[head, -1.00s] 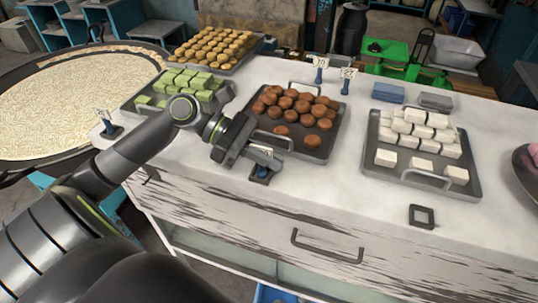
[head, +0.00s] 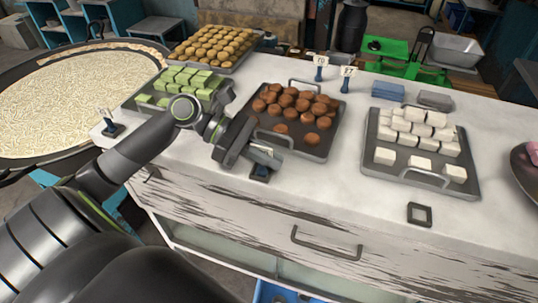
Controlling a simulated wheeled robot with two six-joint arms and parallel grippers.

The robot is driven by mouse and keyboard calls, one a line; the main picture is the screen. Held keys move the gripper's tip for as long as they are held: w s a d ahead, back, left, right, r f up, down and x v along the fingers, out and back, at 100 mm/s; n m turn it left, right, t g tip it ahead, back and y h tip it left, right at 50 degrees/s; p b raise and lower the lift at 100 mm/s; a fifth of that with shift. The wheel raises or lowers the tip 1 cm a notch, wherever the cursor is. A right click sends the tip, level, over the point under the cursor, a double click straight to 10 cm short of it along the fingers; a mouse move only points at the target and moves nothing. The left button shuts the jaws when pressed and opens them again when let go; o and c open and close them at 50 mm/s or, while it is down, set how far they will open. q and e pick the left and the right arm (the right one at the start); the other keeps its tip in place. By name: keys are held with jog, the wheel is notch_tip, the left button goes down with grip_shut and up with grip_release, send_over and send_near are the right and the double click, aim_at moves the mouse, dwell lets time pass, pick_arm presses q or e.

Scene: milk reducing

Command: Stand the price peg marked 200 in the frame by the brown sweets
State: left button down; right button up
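The brown sweets (head: 300,104) lie on a dark tray (head: 318,152) in the middle of the counter. My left gripper (head: 264,158) is low at the tray's front left corner. Just below its fingers is a dark base with a blue part (head: 260,173), the frame spot by the brown sweets. The fingers cover most of what stands there, so no price card or number can be read. I cannot tell whether the fingers still grip a peg. My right gripper is not in view.
An empty square frame (head: 419,214) lies before the tray of white sweets (head: 470,186). Two blue pegs with cards (head: 320,68) (head: 346,79) stand behind the brown sweets. Another peg (head: 110,124) stands by the green sweets (head: 180,88). The counter between the front trays is clear.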

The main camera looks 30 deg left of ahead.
pick_arm(q)
jog(key=c, duration=1.5)
grip_release()
jog(key=shift+c, duration=0.2)
jog(key=shift+a, duration=0.15)
jog(key=v, duration=0.8)
jog(key=shift+s, duration=0.1)
jog(key=p+v, duration=0.3)
jog(key=v, duration=0.6)
jog(key=shift+p, duration=0.3)
jog(key=shift+r, duration=0.1)
